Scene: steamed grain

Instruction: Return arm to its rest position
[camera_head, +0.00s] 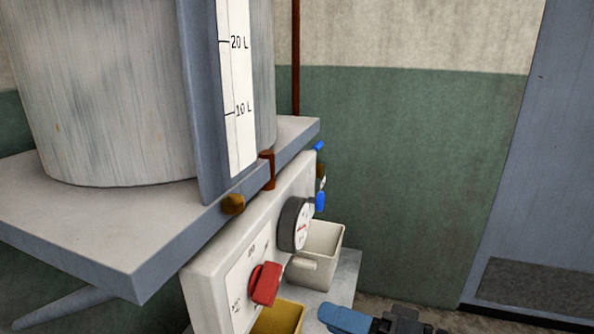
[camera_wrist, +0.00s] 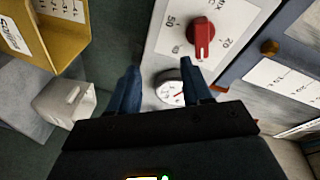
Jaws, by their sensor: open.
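My gripper (camera_wrist: 162,88) is open and empty. In the wrist view its two blue fingers stand apart, with the white control panel (camera_wrist: 155,50) seen behind and between them. The panel carries a red knob (camera_wrist: 201,36) and a round gauge (camera_wrist: 170,90), which the fingers partly frame. In the head view only part of my gripper (camera_head: 350,318) shows at the bottom edge, right of the panel. There the red knob (camera_head: 265,284) and the dark-rimmed gauge (camera_head: 295,224) are clear of it. I cannot tell the exact gap between fingers and panel.
A large metal tank (camera_head: 110,90) with a litre scale (camera_head: 238,90) stands on a grey shelf (camera_head: 90,225) above the panel. A pale bin (camera_head: 318,250) and a yellow bin (camera_head: 280,320) sit below. Blue-handled valves (camera_head: 320,200) stick out near the panel. Floor at right is open.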

